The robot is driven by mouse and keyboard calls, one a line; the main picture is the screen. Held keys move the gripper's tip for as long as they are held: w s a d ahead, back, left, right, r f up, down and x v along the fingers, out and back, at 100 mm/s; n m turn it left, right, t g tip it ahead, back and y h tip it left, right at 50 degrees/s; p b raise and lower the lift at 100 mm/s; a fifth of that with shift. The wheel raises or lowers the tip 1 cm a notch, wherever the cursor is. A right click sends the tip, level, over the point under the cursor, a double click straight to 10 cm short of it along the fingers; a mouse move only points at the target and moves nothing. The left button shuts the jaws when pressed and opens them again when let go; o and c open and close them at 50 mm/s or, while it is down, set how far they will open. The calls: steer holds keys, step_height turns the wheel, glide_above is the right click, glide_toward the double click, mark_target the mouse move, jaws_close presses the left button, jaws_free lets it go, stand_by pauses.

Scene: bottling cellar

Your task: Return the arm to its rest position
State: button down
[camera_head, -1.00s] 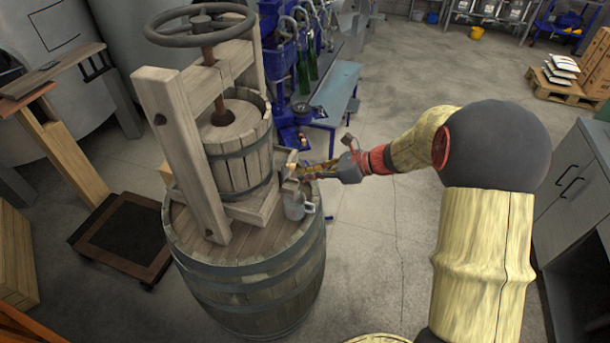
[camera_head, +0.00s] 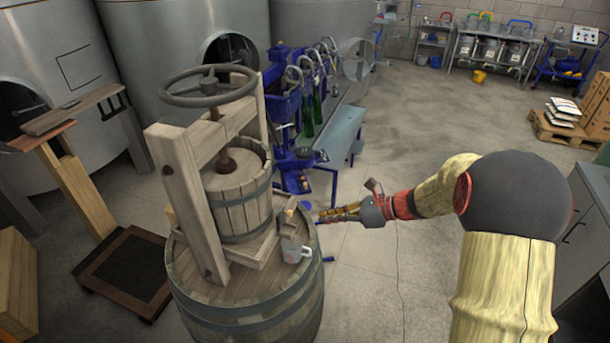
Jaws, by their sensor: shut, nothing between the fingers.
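My gripper (camera_head: 322,216) is at the end of my arm, which reaches in from the right. It points left, beside the right edge of the wooden barrel (camera_head: 255,314), and looks shut and empty. A grey metal mug (camera_head: 293,249) stands upright on the barrel top, just left of and below the fingertips in the picture. The gripper is apart from the mug. A wooden basket press (camera_head: 240,212) with a handwheel (camera_head: 209,86) stands on the same barrel.
A blue bottling machine (camera_head: 284,108) with green bottles and a small blue table (camera_head: 340,135) stand behind. A platform scale (camera_head: 125,268) is at left. Grey cabinets (camera_head: 592,205) stand close to my arm at right. The floor between barrel and pallet (camera_head: 562,131) is clear.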

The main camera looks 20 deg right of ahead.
steer(key=s+f+n+g+h, duration=0.3)
steer(key=s+n+g+h, duration=0.15)
steer(key=s+n, duration=0.9)
steer(key=s+a+r+n+t+h+b, duration=0.3)
steer(key=s+r+n+h, duration=0.3)
steer(key=s+r+n, duration=0.6)
steer(key=s+a+n+b, duration=0.1)
steer(key=s, duration=0.1)
steer(key=shift+s+r+t, duration=0.35)
steer(key=shift+r, duration=0.05)
